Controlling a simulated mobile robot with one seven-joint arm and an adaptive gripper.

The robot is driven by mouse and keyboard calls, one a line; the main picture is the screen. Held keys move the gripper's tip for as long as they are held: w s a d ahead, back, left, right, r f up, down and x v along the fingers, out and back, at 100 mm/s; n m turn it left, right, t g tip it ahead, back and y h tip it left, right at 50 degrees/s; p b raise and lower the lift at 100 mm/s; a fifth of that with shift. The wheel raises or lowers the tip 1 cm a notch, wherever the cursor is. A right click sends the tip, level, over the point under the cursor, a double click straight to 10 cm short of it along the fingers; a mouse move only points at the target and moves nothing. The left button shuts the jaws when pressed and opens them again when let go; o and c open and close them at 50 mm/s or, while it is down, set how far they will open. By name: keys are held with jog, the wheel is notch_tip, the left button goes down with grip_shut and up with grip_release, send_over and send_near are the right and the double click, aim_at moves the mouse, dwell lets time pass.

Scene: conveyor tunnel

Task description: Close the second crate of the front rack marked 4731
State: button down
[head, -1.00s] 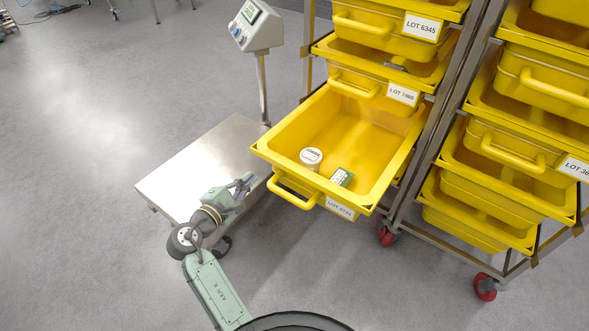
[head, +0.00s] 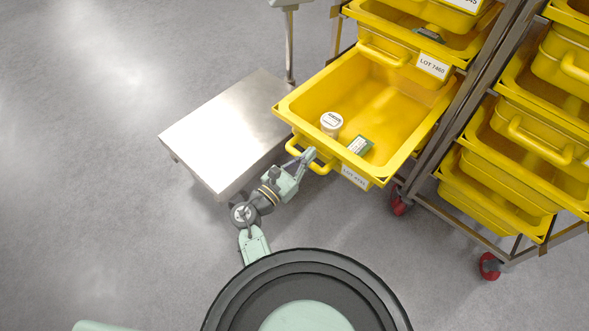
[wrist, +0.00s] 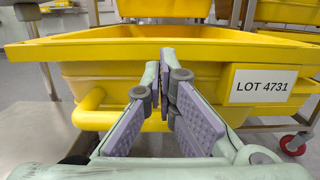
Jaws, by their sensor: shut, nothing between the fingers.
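The yellow crate (head: 375,90) marked LOT 4731 is pulled far out of its rack, open at the top. A round white-lidded tub (head: 331,123) and a small green box (head: 360,146) sit in it near the front. Its label (wrist: 263,86) reads clearly in the wrist view, right of my fingers. My gripper (head: 302,160) is shut and empty at the left part of the crate's front, by the yellow handle (wrist: 92,112). In the wrist view my fingertips (wrist: 164,68) overlap the front wall just below the rim; I cannot tell whether they touch. My fingers hide part of the handle.
A steel platform scale (head: 225,130) stands close left of the crate, with its post (head: 290,50) behind. A crate marked LOT 7460 (head: 433,66) is above. Another rack of yellow crates (head: 505,155) stands at right, with red casters (head: 490,265). The floor at left is clear.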

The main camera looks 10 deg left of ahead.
aim_at(324, 138)
jog(key=shift+b+x, duration=0.35)
jog(key=shift+x, duration=1.9)
jog(key=shift+w, duration=0.1)
jog(key=shift+w+d, duration=0.2)
jog(key=f+b+x, duration=0.1)
jog(key=b+x, duration=0.2)
jog(key=x, duration=0.7)
jog(key=f+b+x, duration=0.2)
jog(key=b+x, duration=0.1)
jog(key=x, duration=0.8)
jog(key=f+b+x, duration=0.1)
jog(key=b+x, duration=0.2)
jog(key=x, duration=0.7)
jog(key=shift+w+d+b, duration=0.25)
jog(key=shift+w+b, duration=0.1)
jog(key=shift+w, duration=0.2)
jog(key=shift+r, duration=0.1)
